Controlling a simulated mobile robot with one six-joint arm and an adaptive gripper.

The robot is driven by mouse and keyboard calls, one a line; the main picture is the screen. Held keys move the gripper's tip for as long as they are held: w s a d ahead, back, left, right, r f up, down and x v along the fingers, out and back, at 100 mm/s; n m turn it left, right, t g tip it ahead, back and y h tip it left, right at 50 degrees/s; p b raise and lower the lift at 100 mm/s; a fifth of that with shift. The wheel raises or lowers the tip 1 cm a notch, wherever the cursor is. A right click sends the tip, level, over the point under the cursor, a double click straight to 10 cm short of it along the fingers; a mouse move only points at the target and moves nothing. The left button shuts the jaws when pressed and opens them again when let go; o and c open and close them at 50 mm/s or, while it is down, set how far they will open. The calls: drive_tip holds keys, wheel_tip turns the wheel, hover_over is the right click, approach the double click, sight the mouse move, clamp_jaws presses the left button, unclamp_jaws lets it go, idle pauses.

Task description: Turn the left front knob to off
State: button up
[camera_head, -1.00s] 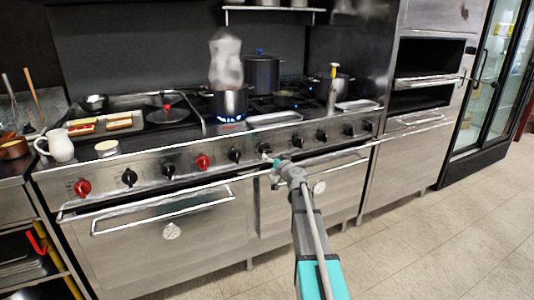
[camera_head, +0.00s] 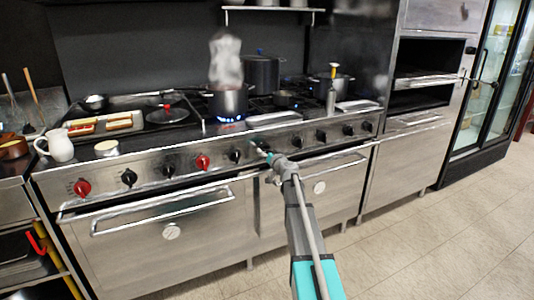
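The range's front panel (camera_head: 185,172) carries a row of knobs. Two are red: one at the far left (camera_head: 82,187) and one left of the middle (camera_head: 202,162). The others are black, including one (camera_head: 235,155) just left of my gripper and one (camera_head: 297,142) to its right. My gripper (camera_head: 263,151) is at the panel, over the place of the knob between those two, and mostly hides it. I cannot tell whether it touches that knob, or whether its fingers are open or shut. Blue flame (camera_head: 230,119) burns under a steaming pot (camera_head: 229,102).
Oven door handles (camera_head: 160,211) stick out below the panel. A dark stockpot (camera_head: 261,73) stands behind. The floor at right (camera_head: 440,240) is clear.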

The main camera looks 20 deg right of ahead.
drive_tip(key=c, duration=0.7)
drive_tip(key=shift+m, duration=1.4)
drive_tip(key=m, duration=0.4)
drive_tip(key=shift+r, duration=0.1)
drive_tip(key=m, duration=0.7)
drive_tip(key=o, duration=1.1)
